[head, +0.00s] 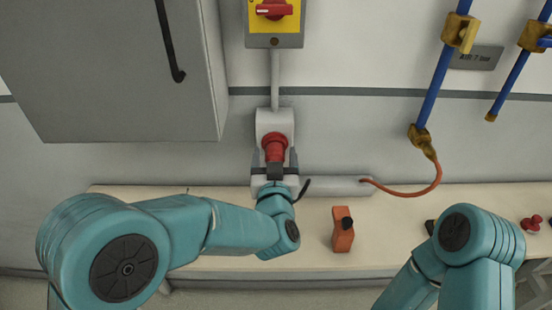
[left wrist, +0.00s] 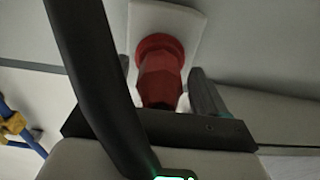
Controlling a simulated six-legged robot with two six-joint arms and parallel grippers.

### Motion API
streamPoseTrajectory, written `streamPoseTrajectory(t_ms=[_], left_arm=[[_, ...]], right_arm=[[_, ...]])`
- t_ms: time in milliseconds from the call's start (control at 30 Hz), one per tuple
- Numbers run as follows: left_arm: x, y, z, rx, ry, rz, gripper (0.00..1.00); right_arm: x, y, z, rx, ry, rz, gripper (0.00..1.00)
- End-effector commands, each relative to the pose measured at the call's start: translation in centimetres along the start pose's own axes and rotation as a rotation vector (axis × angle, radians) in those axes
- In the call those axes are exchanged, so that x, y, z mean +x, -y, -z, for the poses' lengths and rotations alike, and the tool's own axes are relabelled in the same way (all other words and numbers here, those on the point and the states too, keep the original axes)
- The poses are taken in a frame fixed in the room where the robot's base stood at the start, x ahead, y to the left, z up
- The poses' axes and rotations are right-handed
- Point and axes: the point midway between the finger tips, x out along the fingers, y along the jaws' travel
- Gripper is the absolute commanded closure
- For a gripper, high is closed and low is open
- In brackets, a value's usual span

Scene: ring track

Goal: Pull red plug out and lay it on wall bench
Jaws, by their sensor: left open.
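The red plug (head: 274,146) sits in the pale socket box (head: 274,119) on the wall, above the bench. My left gripper (head: 272,160) is in front of the plug from below, with its fingers apart on either side. In the left wrist view the red plug (left wrist: 160,75) stands between the open fingers (left wrist: 168,88), and a gap shows beside the right finger. A dark curved bar partly hides the left finger. The wall bench (head: 385,205) runs below the socket. My right arm shows at the lower right, but its gripper is out of view.
An orange block-shaped tool (head: 342,230) lies on the bench right of my left gripper. A grey cabinet (head: 115,65) hangs at left. A yellow switch box (head: 274,15) is above.

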Motion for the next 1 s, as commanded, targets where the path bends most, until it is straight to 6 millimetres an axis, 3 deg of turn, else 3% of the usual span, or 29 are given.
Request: streamPoseTrajectory(t_ms=[1000], left_arm=[[-0.03,-0.02,0.03,-0.001,0.000,-0.001,0.26]], right_arm=[[0.43,-0.16,0.01,0.000,0.000,0.000,0.57]])
